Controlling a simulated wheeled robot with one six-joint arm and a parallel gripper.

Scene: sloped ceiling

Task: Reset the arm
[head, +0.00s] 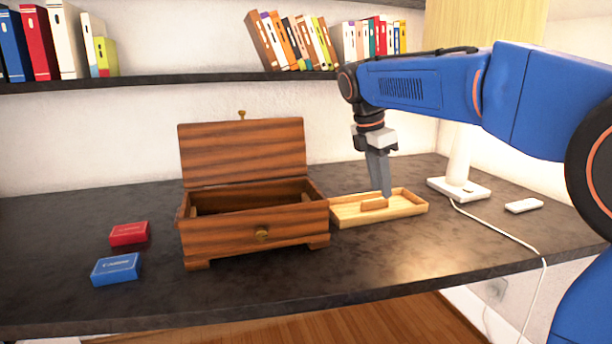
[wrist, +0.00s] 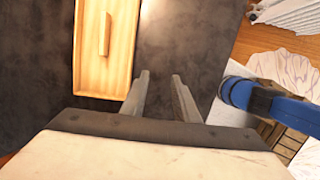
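My gripper (head: 386,193) points down just above the light wooden tray or lid (head: 412,208), which has a raised wooden handle bar (head: 374,204). In the wrist view, the two grey fingers (wrist: 159,78) stand apart with nothing between them. The tray or lid (wrist: 90,70) lies to their left in that view, with its handle bar (wrist: 105,34) clear of the fingers. My blue arm reaches in from the right in the head view.
A wooden chest (head: 255,222) with its lid raised stands mid-table. A red box (head: 129,234) and a blue box (head: 116,269) lie left of it. A white lamp base (head: 459,189) and a small white object (head: 524,206) are at right. A bookshelf (head: 150,80) hangs above.

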